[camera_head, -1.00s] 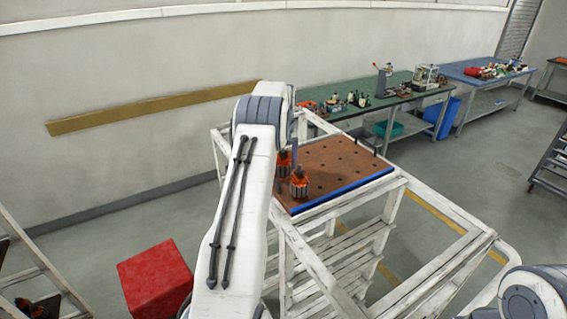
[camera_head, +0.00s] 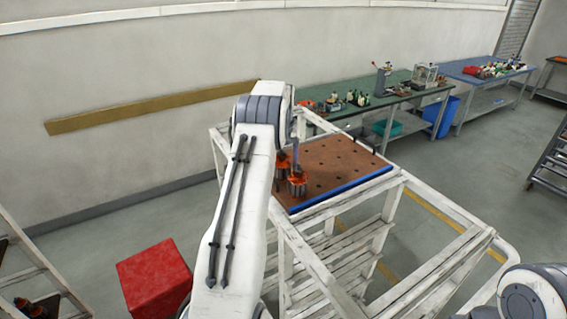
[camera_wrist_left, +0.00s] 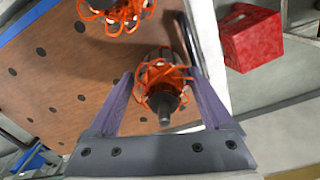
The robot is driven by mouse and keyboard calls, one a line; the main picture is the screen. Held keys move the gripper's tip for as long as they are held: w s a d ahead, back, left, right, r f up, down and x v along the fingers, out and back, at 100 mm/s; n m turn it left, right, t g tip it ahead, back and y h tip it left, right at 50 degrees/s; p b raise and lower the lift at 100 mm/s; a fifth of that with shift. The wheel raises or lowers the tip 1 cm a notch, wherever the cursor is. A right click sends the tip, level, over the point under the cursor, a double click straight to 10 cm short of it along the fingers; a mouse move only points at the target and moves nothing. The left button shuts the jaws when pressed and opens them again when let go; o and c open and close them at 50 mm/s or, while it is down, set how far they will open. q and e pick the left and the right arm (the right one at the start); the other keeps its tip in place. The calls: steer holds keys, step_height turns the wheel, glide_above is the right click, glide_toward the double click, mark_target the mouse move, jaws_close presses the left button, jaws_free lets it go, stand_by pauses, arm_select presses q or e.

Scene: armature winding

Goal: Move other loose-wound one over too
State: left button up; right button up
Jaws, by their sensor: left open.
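Two armatures with loose orange windings stand on the brown perforated board (camera_head: 340,163) near its left corner. In the head view the gripper is partly hidden by my arm, just above the armature. My right gripper is out of view.
The board lies on a white cart (camera_head: 428,268), with most of its holes empty to the right. A red box (camera_head: 155,280) stands on the floor at left. A green bench (camera_head: 345,122) with small parts stands behind.

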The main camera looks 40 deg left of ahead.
arm_select(q)
steer(key=shift+s+f, duration=0.25)
steer(key=shift+f, duration=0.1)
steer(key=shift+a+r, duration=0.1)
steer(key=shift+r, duration=0.05)
step_height(320, 180, up, 4)
steer(key=shift+w+r+b, duration=0.15)
steer(key=shift+r+b, duration=0.1)
steer(key=shift+b, duration=0.75)
step_height(320, 180, up, 5)
steer(key=shift+f, duration=0.15)
steer(key=shift+r, duration=0.8)
